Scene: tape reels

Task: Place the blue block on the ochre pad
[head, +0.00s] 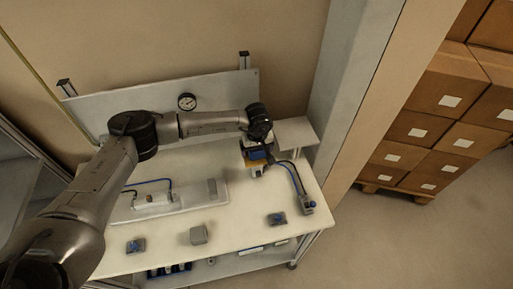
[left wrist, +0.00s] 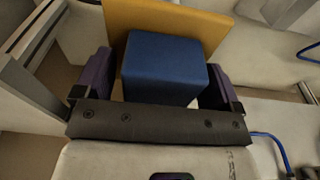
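The blue block (left wrist: 163,68) sits between the two purple fingers of my left gripper (left wrist: 158,80) in the left wrist view. A narrow gap shows between the block and the left-hand finger. On the right-hand side the finger and block look very close, and contact cannot be told. The ochre pad (left wrist: 190,20) lies directly behind the block in that view. In the head view the blue block (head: 257,153) is under my left gripper (head: 255,148), over the ochre pad (head: 259,172). Whether the block rests on the pad is hidden. My right gripper is not in view.
The white workbench (head: 175,252) holds a pale fixture (head: 168,205) with a blue cable, a grey block (head: 198,234) and small grey-blue fittings (head: 276,218). A cabled connector (head: 307,204) stands right of the pad. A gauge (head: 187,102) is on the back panel.

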